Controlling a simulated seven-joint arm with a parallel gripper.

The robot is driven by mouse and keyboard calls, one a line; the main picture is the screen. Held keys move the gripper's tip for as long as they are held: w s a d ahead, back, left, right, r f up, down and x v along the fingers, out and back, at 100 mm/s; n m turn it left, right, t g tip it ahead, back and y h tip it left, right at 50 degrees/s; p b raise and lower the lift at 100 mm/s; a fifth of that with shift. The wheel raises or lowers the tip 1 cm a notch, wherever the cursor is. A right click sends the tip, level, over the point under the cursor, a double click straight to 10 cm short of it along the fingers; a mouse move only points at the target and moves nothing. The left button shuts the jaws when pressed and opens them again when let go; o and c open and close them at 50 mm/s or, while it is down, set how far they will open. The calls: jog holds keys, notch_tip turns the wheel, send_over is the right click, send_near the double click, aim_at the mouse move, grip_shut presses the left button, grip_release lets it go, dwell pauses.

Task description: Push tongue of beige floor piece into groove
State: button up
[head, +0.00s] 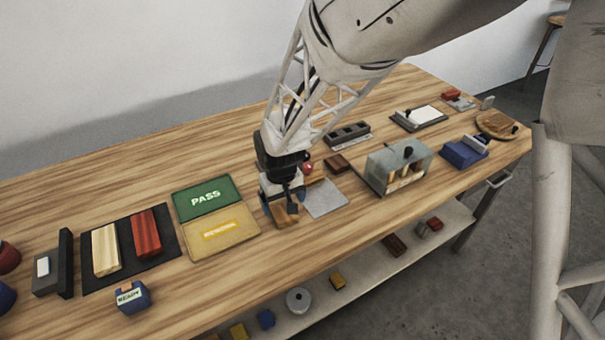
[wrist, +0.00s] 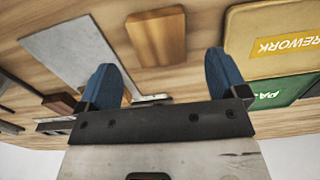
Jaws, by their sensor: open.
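My gripper (head: 282,200) is open and points down over the middle of the table. In the wrist view its two blue fingers (wrist: 163,82) are wide apart with nothing between them. A tan-brown wooden block (wrist: 157,37) lies on the table just beyond the fingertips; it also shows at the foot of my gripper in the head view (head: 286,216). A grey plate (head: 325,198) lies beside it, also in the wrist view (wrist: 82,52). A pale beige strip (head: 105,250) lies on a black mat at the left, beside a red strip (head: 146,234).
Green PASS (head: 204,197) and yellow REWORK (head: 222,231) panels lie left of my gripper. A clear-sided box (head: 398,168) stands to the right. A blue READY block (head: 131,296) sits near the front edge. Bare wood lies behind the panels.

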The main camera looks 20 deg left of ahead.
aim_at(284, 212)
jog(key=shift+f, duration=2)
jog(key=shift+c, duration=0.3)
jog(key=c, duration=1)
